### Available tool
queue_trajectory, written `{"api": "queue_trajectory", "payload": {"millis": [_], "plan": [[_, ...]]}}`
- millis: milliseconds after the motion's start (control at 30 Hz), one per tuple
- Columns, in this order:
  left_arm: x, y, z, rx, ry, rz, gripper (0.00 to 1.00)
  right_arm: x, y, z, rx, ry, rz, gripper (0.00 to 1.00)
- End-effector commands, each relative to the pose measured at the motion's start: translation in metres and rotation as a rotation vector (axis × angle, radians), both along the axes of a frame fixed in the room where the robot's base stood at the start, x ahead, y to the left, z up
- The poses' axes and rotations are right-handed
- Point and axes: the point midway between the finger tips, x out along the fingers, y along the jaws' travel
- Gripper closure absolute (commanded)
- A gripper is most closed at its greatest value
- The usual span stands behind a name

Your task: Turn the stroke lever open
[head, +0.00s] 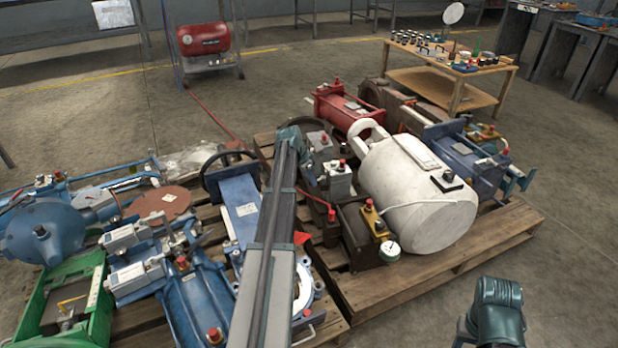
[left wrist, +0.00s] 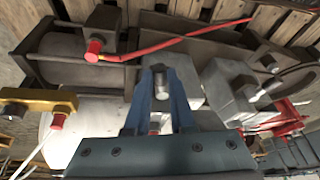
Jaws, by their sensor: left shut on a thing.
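My left gripper (left wrist: 158,100) shows in the left wrist view with two blue fingers closed on a small grey peg (left wrist: 157,78). The peg stands in front of a grey block (left wrist: 183,88); I cannot tell whether it is the stroke lever's end. A red rod (left wrist: 170,45) with a red cap (left wrist: 95,47) runs behind the fingertips, apart from them. In the head view, my left arm reaches over the pallet towards the grey valve blocks (head: 340,180) beside the white tank (head: 415,195), and the fingertips cannot be made out.
A pressure gauge (head: 390,250) and a yellow bracket (head: 373,218) stand close by. A red cylinder (head: 337,103) lies behind on the pallet (head: 460,265). Blue and green machines crowd the left pallet. The floor at right is clear, up to a wooden table (head: 435,83).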

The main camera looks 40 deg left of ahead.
Motion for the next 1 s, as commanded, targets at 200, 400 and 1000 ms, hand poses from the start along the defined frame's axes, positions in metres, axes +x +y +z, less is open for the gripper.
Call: {"api": "queue_trajectory", "payload": {"millis": [200,400,1000], "plan": [[-0.003,-0.011,0.0,0.001,0.0,0.161,1.0,0.0,0.0,0.0,0.0,0.0,0.0,0.5],[-0.003,-0.017,0.0,0.001,0.002,0.277,1.0,0.0,0.0,0.0,0.0,0.0,0.0,0.5],[-0.002,-0.022,0.0,-0.002,0.002,0.384,1.0,0.0,0.0,0.0,0.0,0.0,0.0,0.5]]}}
